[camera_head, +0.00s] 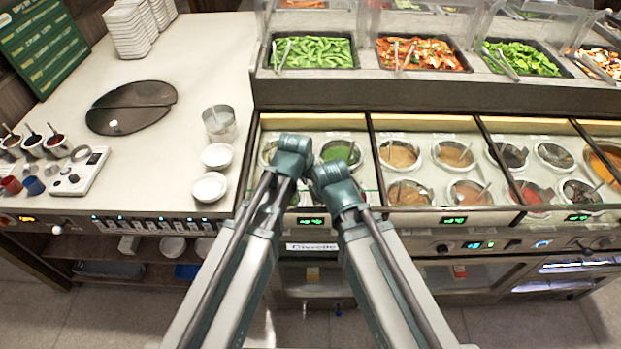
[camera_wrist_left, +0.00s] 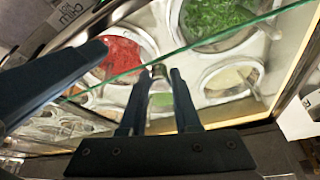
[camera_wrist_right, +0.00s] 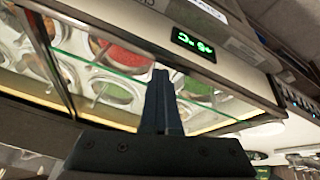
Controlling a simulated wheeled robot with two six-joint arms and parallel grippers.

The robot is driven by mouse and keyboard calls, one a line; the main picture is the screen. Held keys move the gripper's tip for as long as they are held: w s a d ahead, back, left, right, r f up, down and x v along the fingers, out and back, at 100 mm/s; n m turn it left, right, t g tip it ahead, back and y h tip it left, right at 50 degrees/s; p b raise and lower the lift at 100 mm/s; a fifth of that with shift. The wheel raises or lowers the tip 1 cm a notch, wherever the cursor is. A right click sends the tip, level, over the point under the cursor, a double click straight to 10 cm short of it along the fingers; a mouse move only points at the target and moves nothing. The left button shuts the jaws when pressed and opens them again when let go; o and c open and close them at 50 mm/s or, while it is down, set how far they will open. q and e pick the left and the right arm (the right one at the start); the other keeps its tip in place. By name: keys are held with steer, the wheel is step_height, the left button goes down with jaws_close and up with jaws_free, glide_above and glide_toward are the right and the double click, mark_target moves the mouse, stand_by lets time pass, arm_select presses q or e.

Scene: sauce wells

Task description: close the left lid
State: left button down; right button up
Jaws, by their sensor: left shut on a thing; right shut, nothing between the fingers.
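The left lid is a clear glass panel over the leftmost bay of sauce wells. Its green edge (camera_wrist_left: 226,38) crosses the left wrist view, and it also crosses the right wrist view (camera_wrist_right: 103,65). My left gripper (camera_wrist_left: 165,73) is shut on a small part at the lid's edge, seemingly its handle; the fingers mostly hide it. My right gripper (camera_wrist_right: 160,74) is shut and empty, near the glass edge. In the head view my arms reach over this bay and hide much of the lid. The lid's exact tilt cannot be told.
Under the glass are a red sauce well (camera_wrist_left: 122,56), a green herb well (camera_wrist_left: 212,14) and a pale well (camera_wrist_left: 232,78). Further bays with sauce wells (camera_head: 455,153) lie to the right. A white counter (camera_head: 165,195) with bowls (camera_head: 210,187) is left. Food trays (camera_head: 312,53) stand behind.

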arm_select(q)
steer(key=shift+s+d+f, duration=0.1)
steer(key=shift+s+d, duration=0.15)
steer(key=shift+s, duration=0.05)
arm_select(e)
steer(key=s+d+f+g, duration=0.1)
steer(key=s+g, duration=0.1)
steer(key=s, duration=0.3)
steer(key=s+d+f+g+h, duration=0.1)
steer(key=s+g, duration=0.2)
steer(key=s, duration=0.3)
steer(key=shift+s+d, duration=0.25)
steer(key=shift+s, duration=0.05)
arm_select(q)
steer(key=c, duration=0.6)
jaws_free()
steer(key=shift+c, duration=0.2)
steer(key=shift+a+r+p, duration=0.1)
steer(key=shift+r+p, duration=0.5)
steer(key=shift+p, duration=0.2)
steer(key=p+v, duration=1.1)
steer(key=v, duration=0.1)
steer(key=shift+s+a+r, duration=0.15)
steer(key=shift+a+r, duration=0.15)
steer(key=shift+a, duration=0.05)
arm_select(e)
step_height(320, 180, up, 13)
steer(key=shift+w, duration=0.25)
steer(key=shift+a+f, duration=0.1)
steer(key=shift+c, duration=0.2)
